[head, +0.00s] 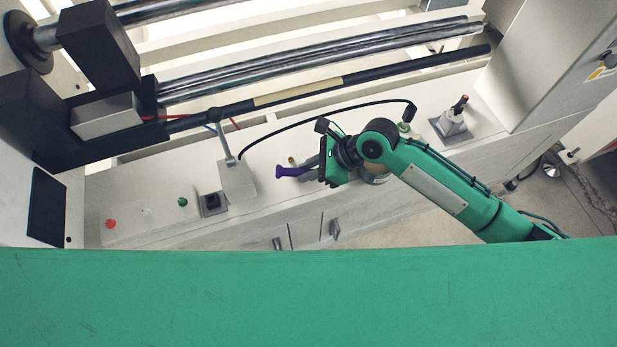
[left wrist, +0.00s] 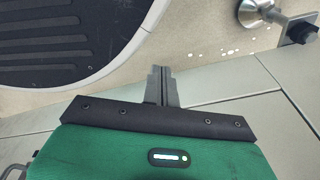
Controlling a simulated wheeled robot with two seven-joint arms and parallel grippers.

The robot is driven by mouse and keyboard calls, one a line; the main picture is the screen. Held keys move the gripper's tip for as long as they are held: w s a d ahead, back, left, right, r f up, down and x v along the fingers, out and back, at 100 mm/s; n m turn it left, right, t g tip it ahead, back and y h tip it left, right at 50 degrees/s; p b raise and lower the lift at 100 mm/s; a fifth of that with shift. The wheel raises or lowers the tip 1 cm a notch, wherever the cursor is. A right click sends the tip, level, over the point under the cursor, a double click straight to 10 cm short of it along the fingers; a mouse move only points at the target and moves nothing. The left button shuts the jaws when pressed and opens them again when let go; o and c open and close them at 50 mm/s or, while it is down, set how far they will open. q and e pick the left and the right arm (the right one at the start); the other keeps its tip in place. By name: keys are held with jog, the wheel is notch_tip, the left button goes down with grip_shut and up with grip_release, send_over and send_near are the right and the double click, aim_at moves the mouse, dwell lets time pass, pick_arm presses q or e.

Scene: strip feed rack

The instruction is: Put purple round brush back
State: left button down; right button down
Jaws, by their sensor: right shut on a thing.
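The purple brush (head: 291,171) is in the head view, left of my right gripper, and its purple end points left over the pale worktop. My right gripper (head: 312,169) is shut on it; the jaws hide the rest of the brush. A grey block with a dark square opening (head: 212,203) stands on the worktop to the left, apart from the brush. My left gripper (left wrist: 161,86) shows only in the left wrist view, its fingers together with nothing visible between them.
A pale block with an upright post (head: 236,178) stands between the brush and the dark opening. A black curved hose (head: 330,111) arches behind my right gripper. A grey stand with a dark-topped piece (head: 453,122) is at right. Red (head: 110,223) and green (head: 182,202) buttons are at left.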

aim_at(308, 185)
notch_tip(308, 185, down, 4)
jog(key=shift+r, duration=0.2)
jog(key=shift+f, duration=0.3)
pick_arm(q)
jog(key=shift+w+d+r, duration=0.2)
jog(key=shift+w+r, duration=0.45)
jog(key=shift+w, duration=0.1)
jog(key=shift+s, duration=0.1)
